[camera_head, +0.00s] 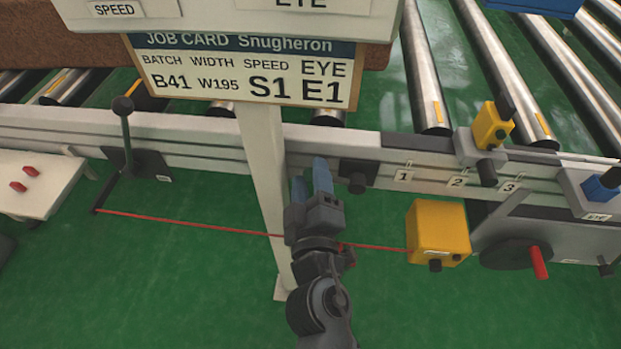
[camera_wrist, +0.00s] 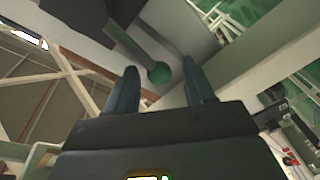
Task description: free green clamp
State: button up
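My gripper (camera_head: 309,176) is in front of the conveyor's side rail. Its two blue-grey fingers are apart, with nothing between them. In the wrist view my gripper (camera_wrist: 158,83) is also open. A dark rod with a rounded green end (camera_wrist: 159,73) shows beyond and between the fingertips; I cannot tell whether it touches them. No part there is clearly green, so I cannot tell which piece is the green clamp.
A post (camera_head: 262,180) bearing the job card (camera_head: 245,75) stands just left of my gripper. A red cord (camera_head: 190,226) runs from the lever (camera_head: 127,140) to a yellow box (camera_head: 438,232). A yellow clamp (camera_head: 491,125) and a blue one (camera_head: 602,184) are on the right.

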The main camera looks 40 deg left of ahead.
grip_shut()
jog(key=shift+f, duration=0.1)
dwell(0.6)
notch_tip(320, 180, down, 6)
jog(key=d+n+h+p, duration=0.1)
jog(key=n, duration=0.7)
jog(key=shift+w+d+f+n+g+h, duration=0.2)
jog(key=shift+w+n+g+h, duration=0.1)
jog(key=shift+w, duration=0.1)
jog(key=shift+o, duration=0.4)
grip_release()
